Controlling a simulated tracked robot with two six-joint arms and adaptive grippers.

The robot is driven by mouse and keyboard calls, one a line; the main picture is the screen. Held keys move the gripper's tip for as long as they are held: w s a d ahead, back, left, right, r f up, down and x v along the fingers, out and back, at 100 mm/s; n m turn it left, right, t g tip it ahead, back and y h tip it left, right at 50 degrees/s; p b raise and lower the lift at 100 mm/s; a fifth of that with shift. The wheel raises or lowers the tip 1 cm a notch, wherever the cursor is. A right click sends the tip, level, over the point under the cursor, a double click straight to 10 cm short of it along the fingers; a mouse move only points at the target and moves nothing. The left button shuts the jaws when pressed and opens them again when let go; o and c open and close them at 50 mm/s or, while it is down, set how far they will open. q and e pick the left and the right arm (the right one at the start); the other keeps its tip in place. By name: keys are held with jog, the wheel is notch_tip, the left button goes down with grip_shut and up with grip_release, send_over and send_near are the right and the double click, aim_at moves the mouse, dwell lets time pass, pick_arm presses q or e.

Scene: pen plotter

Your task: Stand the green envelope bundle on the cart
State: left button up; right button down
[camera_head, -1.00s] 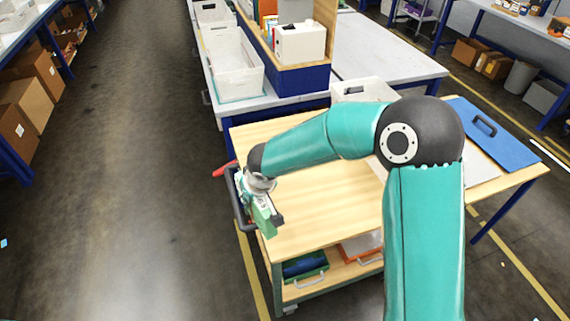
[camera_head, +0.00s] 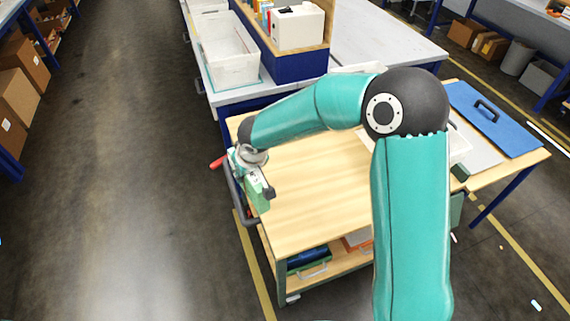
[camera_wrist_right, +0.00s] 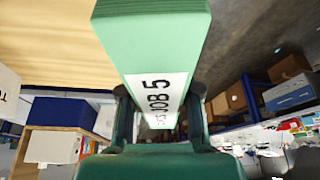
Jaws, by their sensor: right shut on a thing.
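The green envelope bundle (camera_head: 257,191) is at the left end of the cart (camera_head: 310,215), beside its dark handle. My right gripper (camera_head: 252,172) is shut on it. In the right wrist view the bundle (camera_wrist_right: 155,35) fills the top middle, with a white label reading "JOB 5". The fingers of my right gripper (camera_wrist_right: 160,115) are on both sides of it. I cannot tell whether the bundle touches the cart top. My left gripper is not in view.
The middle of the wooden cart top is clear. A dark handle (camera_head: 237,200) and a red grip (camera_head: 217,162) are at its left end. Cases (camera_head: 308,262) lie on its lower shelf. A worktable with a white bin (camera_head: 230,60) stands behind. A blue board (camera_head: 490,118) lies at right.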

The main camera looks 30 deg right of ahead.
jog(key=w+d+r+m+h+b, duration=0.1)
jog(key=w+d+r+b, duration=0.25)
jog(key=w+d, duration=0.45)
jog(key=w+d+r+m+b, duration=0.2)
jog(key=w+d+r+b, duration=0.15)
jog(key=d, duration=0.85)
jog(key=b, duration=0.3)
send_over(286, 160)
notch_tip(286, 160, down, 15)
jog(key=shift+n, duration=0.3)
notch_tip(286, 160, down, 5)
jog(key=shift+p, duration=0.35)
